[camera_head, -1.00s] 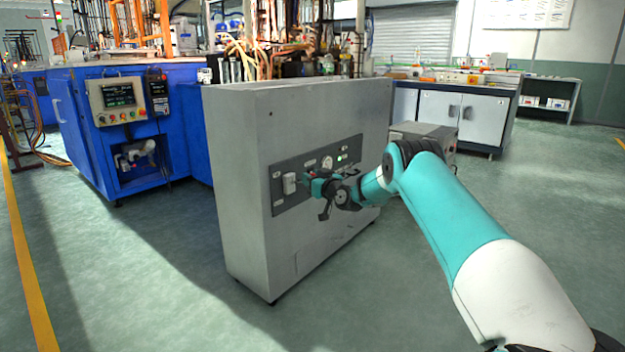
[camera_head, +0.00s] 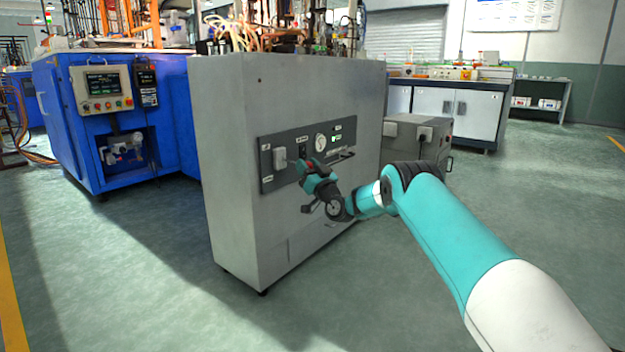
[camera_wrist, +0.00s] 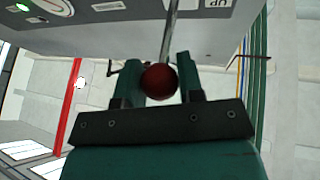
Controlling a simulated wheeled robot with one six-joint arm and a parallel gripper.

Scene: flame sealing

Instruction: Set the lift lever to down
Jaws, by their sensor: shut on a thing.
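The lift lever is a thin metal rod (camera_wrist: 170,40) with a red ball knob (camera_wrist: 159,81), clear in the wrist view. The knob sits between the two fingers of my gripper (camera_wrist: 157,88), and the gripper is shut on it. The rod runs up from the knob toward the panel face. An UP label (camera_wrist: 216,3) shows at the top edge of the wrist view. In the head view my gripper (camera_head: 310,166) is at the grey control panel (camera_head: 288,141), below and left of the gauge. It mostly hides the lever there, with only a speck of red showing.
The panel is on a tall grey cabinet (camera_head: 225,150). A small grey box unit (camera_head: 418,140) stands right of the cabinet. Blue machinery (camera_head: 175,110) is at left. Foreground floor is clear.

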